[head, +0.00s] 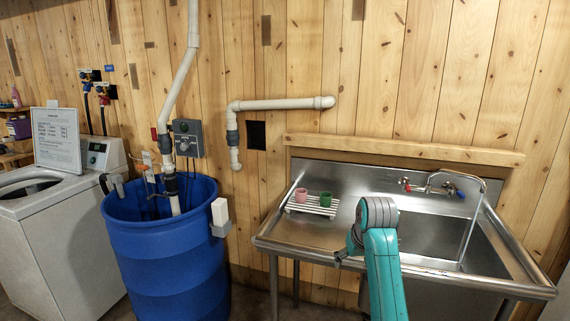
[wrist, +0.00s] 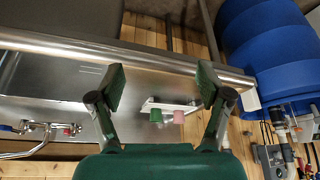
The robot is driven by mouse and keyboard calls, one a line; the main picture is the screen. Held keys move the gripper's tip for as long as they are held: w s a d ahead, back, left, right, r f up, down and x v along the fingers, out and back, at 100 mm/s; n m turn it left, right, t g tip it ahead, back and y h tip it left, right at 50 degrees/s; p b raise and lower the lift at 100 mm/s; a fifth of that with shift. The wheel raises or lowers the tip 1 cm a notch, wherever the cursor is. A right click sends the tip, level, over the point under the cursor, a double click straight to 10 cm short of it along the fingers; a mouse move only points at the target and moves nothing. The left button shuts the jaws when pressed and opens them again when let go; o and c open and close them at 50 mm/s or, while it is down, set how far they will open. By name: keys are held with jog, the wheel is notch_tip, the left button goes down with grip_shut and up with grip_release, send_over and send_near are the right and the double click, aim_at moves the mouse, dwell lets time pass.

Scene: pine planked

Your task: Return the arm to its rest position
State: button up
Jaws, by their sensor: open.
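My arm rises teal in front of the steel sink in the head view, and my gripper (head: 346,251) is partly hidden beside its wrist. In the wrist view my gripper (wrist: 161,88) is open, with its two dark fingers spread wide and nothing between the tips. Beyond the fingers, a pink cup (head: 301,195) and a green cup (head: 325,199) stand side by side on a white slatted rack (head: 312,208). The pink cup (wrist: 178,117) and the green cup (wrist: 156,115) also show in the wrist view, apart from the fingers.
The steel sink (head: 272,241) has a raised front rim and a faucet (head: 440,186) at the back right. A blue barrel (head: 165,250) with pipes stands to its left, and a white washing machine (head: 55,235) farther left. A plank wall closes the back.

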jog(key=s+f+t, duration=0.1)
jog(key=s+f, duration=0.3)
jog(key=f, duration=0.9)
jog(key=s+f+t, duration=0.2)
jog(key=s+f, duration=0.7)
jog(key=s, duration=0.2)
jog(key=s+f+t, duration=0.2)
jog(key=s+f, duration=0.6)
jog(key=s, duration=0.3)
jog(key=s+r+t, duration=0.2)
jog(key=s+r, duration=0.1)
jog(key=s, duration=1.8)
jog(key=s+r+t, duration=0.3)
jog(key=s+r, duration=1.2)
jog(key=shift+s+a+m, duration=0.15)
jog(key=shift+s+m, duration=0.1)
jog(key=shift+m, duration=0.15)
